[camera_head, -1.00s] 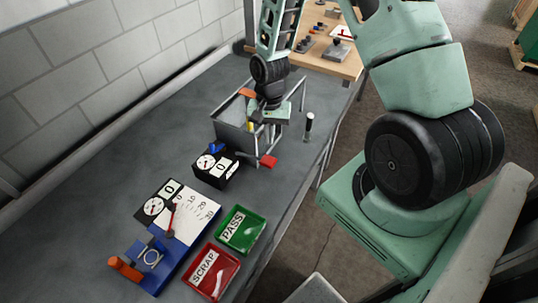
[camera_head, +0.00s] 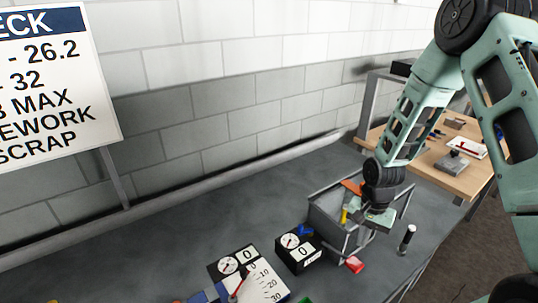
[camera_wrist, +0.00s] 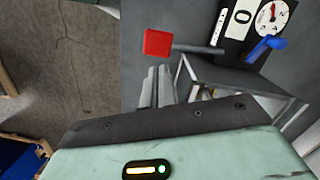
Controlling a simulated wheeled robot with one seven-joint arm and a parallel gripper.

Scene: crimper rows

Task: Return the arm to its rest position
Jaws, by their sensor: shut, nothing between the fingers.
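My arm reaches down from the upper right in the head view. My gripper (camera_head: 380,217) is low at the right side of a grey open-frame bin (camera_head: 326,215) on the bench. In the wrist view my gripper's two grey fingers (camera_wrist: 157,82) are together with nothing between them. They point toward the bench beside the bin's rim. In the head view the fingertips are too small to tell apart from the frame.
A red-ended lever (camera_head: 354,264) juts out beside the bin. A black gauge box (camera_head: 300,250) and a dial board (camera_head: 245,275) stand in front. A dark cylinder (camera_head: 407,239) stands to the right. A wooden table (camera_head: 440,165) is behind. A sign (camera_head: 60,85) stands left.

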